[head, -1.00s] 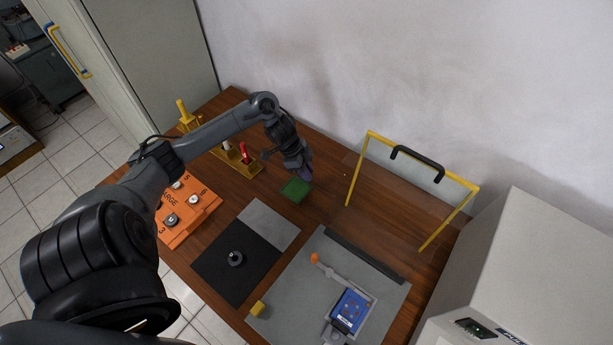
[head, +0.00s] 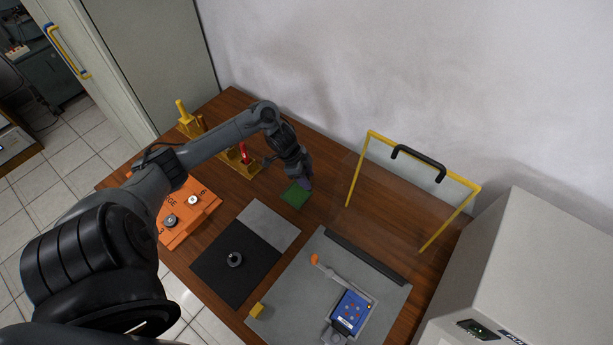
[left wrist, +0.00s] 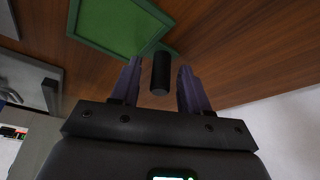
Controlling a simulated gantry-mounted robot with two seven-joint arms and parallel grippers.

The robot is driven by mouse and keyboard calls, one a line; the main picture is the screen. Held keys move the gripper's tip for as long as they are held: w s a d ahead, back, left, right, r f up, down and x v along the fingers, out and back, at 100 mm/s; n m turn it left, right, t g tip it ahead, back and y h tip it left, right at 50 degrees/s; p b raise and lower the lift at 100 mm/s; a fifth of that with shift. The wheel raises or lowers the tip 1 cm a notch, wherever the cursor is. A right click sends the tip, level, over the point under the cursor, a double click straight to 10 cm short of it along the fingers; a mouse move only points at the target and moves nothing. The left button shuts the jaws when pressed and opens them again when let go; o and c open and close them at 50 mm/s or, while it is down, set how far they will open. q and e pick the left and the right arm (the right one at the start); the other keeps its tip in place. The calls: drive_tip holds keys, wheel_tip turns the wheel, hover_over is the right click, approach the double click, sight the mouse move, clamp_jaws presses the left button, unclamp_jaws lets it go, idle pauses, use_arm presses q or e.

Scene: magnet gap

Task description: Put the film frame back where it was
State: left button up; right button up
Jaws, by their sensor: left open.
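The film frame looks to be the flat green square (head: 295,195) lying on the wooden table, near the table's back edge. In the left wrist view the green square (left wrist: 118,22) has a raised rim, and a short black cylinder (left wrist: 160,73), apparently its handle, stands at its near edge. My left gripper (head: 306,184) is low beside the green square in the head view. In the left wrist view its purple fingers (left wrist: 160,68) are open, one on each side of the black cylinder, with gaps visible. My right gripper is not in view.
A black-and-grey mat (head: 218,262) with a knob lies in front. A grey board (head: 290,292) holds a blue device (head: 350,312). A clear screen with a yellow frame (head: 356,172) stands to the right. An orange box (head: 188,220) and yellow stand (head: 243,170) are left.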

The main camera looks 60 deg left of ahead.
use_arm(q)
drive_tip(key=p+v, duration=0.2)
drive_tip(key=v, duration=1)
drive_tip(key=shift+p, duration=0.3)
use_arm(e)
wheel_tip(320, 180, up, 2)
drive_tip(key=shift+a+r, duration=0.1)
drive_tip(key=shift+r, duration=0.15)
use_arm(q)
drive_tip(key=shift+r, duration=0.15)
drive_tip(key=shift+r, duration=0.1)
